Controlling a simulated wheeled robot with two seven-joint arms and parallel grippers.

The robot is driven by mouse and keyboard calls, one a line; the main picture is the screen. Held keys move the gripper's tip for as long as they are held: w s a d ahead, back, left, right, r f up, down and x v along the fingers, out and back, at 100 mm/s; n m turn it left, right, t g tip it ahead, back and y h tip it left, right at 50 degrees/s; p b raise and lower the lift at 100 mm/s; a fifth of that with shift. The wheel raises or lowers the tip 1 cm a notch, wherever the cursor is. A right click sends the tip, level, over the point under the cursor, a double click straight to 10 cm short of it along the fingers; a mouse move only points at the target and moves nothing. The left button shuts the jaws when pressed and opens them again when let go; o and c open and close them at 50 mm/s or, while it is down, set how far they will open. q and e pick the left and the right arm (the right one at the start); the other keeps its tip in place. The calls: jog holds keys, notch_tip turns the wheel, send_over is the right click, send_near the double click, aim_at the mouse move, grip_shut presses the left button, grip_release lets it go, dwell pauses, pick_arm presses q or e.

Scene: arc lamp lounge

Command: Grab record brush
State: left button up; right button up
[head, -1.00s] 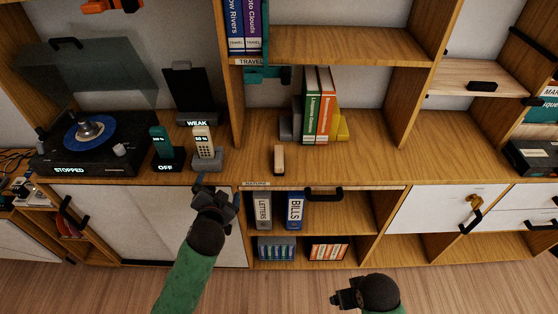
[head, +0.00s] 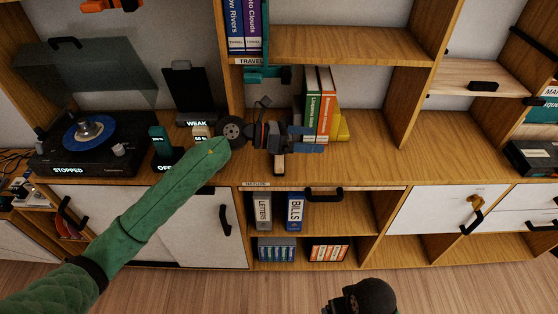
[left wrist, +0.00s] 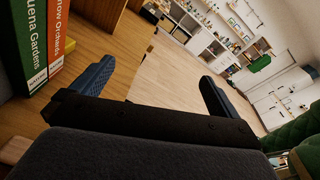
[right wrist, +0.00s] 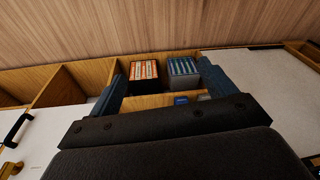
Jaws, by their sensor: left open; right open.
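The record brush, a small block with a pale wooden face (head: 279,169), stands on the counter in the head view. My left gripper (head: 306,139) covers its upper part. The left gripper's fingers point right, above or just behind the brush; I cannot tell whether they touch it. In the left wrist view the open blue fingers (left wrist: 155,88) have nothing visible between them, and I cannot make out the brush there. My right gripper (head: 338,306) is low at the front, away from the counter. The right wrist view shows its fingers (right wrist: 165,85) open and empty.
Upright green and orange books (head: 318,105) stand just behind the left gripper. Left of it are phone handsets in docks (head: 161,150) and a turntable (head: 90,140) with a raised lid.

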pick_arm(q)
jog(key=w+a+f+m+g+y, duration=0.1)
jog(key=w+a+f+m+y, duration=0.2)
jog(key=f+y, duration=0.15)
jog(key=m+y, duration=0.2)
jog(key=y, duration=0.4)
send_near(278, 159)
notch_tip(278, 159, down, 2)
jog(key=w+d, duration=0.1)
jog(key=d, duration=0.1)
jog(key=shift+w+d+f+p, duration=0.15)
jog(key=shift+f+p, duration=0.1)
jog(key=shift+f, duration=0.35)
jog(key=shift+w+d+f+p, duration=0.1)
jog(key=shift+d+f+p, duration=0.1)
jog(key=shift+f, duration=0.4)
jog(key=p+x, duration=0.2)
jog(key=x, duration=0.2)
jog(key=shift+s+d+f, duration=0.15)
jog(key=shift+f, duration=0.05)
jog(key=shift+d+f, duration=0.15)
jog(key=shift+f, duration=0.2)
jog(key=c, duration=0.7)
pick_arm(e)
notch_tip(278, 159, down, 13)
jog(key=w+a, duration=0.1)
jog(key=shift+w+g, duration=0.2)
jog(key=shift+g, duration=0.1)
